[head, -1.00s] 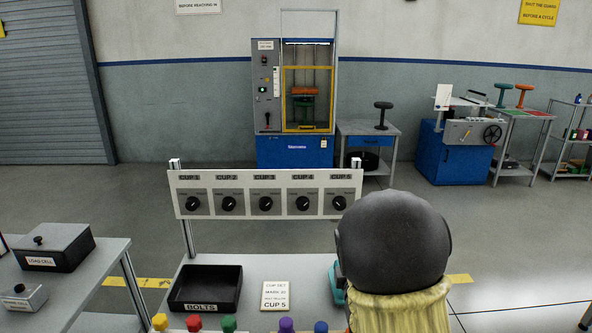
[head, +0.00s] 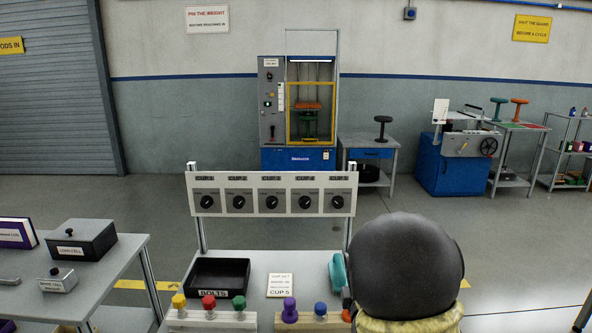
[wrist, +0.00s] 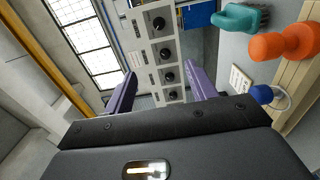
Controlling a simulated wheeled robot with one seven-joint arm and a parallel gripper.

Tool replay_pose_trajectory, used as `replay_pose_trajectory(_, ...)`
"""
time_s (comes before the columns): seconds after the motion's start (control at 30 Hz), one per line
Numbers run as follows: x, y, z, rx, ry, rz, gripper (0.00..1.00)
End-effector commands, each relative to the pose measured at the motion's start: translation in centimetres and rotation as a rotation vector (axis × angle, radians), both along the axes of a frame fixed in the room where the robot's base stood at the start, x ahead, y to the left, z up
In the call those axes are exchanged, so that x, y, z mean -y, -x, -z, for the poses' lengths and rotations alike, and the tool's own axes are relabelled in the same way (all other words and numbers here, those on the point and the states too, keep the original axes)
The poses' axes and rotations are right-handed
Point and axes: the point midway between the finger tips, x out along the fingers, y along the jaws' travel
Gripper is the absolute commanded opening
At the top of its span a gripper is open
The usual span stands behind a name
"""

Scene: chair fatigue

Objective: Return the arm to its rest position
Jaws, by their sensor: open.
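My arm (head: 405,265) rises at the lower right of the head view as a dark rounded link with a yellowish sleeve below it. Its end is hidden there. In the wrist view my gripper (wrist: 162,92) shows two purple fingers spread wide apart, with nothing between them. Beyond the fingers stands the white dial panel (wrist: 151,50), tilted in that view. A teal object (wrist: 240,18), an orange knob-shaped piece (wrist: 283,45) and a blue knob (wrist: 262,93) lie to the right of the fingers, apart from them.
The bench ahead holds the dial panel (head: 272,180), a black bolts tray (head: 217,260), a card reading CUP 5 (head: 280,285) and several coloured knobs along the front, including a purple one (head: 290,309). A side table (head: 112,275) stands left. Open floor lies behind.

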Motion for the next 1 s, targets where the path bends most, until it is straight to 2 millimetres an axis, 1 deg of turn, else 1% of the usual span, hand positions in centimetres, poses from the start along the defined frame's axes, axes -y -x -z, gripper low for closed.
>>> replay_pose_trajectory(0.37, 0.5, 0.6, 1.7, -0.124, -0.159, 0.03, 0.57)
replay_pose_trajectory(0.53, 0.9, 1.3, 3.0, -0.215, -0.274, 0.062, 0.57)
replay_pose_trajectory(0.67, 1.4, 2.2, 4.2, -0.304, -0.392, 0.104, 0.57)
replay_pose_trajectory(0.77, 1.7, 3.4, 5.4, -0.398, -0.514, 0.157, 0.57)
replay_pose_trajectory(0.87, 1.9, 5.1, 6.8, -0.508, -0.659, 0.231, 0.57)
replay_pose_trajectory(1.0, 1.9, 8.2, 8.5, -0.66, -0.854, 0.364, 0.57)
